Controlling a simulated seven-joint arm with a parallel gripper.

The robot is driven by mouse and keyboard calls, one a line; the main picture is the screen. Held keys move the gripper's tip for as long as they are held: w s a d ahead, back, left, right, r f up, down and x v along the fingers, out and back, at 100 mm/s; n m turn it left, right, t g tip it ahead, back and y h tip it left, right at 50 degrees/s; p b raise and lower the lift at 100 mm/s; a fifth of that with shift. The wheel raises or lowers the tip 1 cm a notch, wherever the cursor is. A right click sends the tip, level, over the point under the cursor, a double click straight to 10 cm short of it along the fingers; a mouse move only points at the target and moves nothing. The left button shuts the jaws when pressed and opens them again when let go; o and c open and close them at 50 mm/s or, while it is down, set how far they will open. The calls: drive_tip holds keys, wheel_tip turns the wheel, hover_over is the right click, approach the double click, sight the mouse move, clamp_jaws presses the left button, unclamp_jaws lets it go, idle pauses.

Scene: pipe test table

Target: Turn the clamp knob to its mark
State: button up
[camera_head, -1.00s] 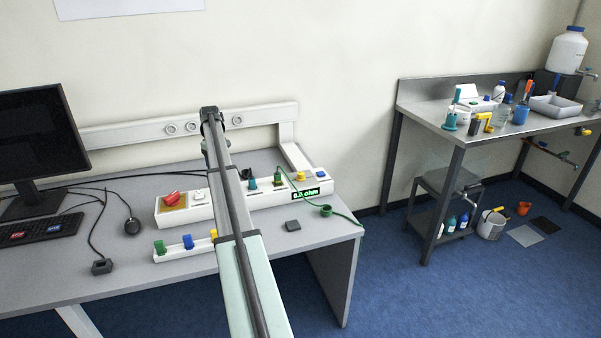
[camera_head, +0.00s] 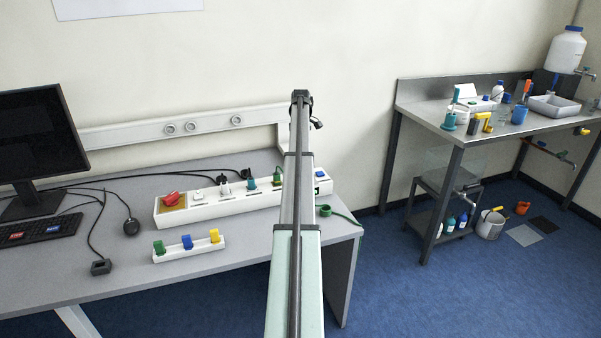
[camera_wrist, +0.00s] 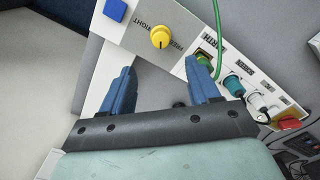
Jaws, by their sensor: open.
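The clamp knob is a round yellow knob (camera_wrist: 160,38) on the light grey panel of the long test box (camera_wrist: 180,22), in the upper middle of the wrist view. Lettering beside it seems to read FREE and TIGHT. A small dark mark shows on the knob's side toward my gripper. My gripper (camera_wrist: 159,64) is open, with two blue fingers apart and nothing between them. In the picture the knob lies just beyond the fingertips, roughly centred between them; I see no contact. In the head view my arm hides the knob and my gripper.
A blue button (camera_wrist: 116,9) sits left of the knob. A green plug (camera_wrist: 205,60) with a green cable (camera_wrist: 217,25) is close to the right finger. Further sockets and a red switch (camera_head: 172,197) follow along the box. A rack with coloured blocks (camera_head: 190,249) stands in front.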

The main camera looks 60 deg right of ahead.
wheel_tip(320, 180, down, 12)
drive_tip(key=shift+f, duration=0.1)
idle(0.4)
drive_tip(key=shift+c, duration=0.4)
drive_tip(key=c, duration=1)
drive_tip(key=shift+o, duration=0.2)
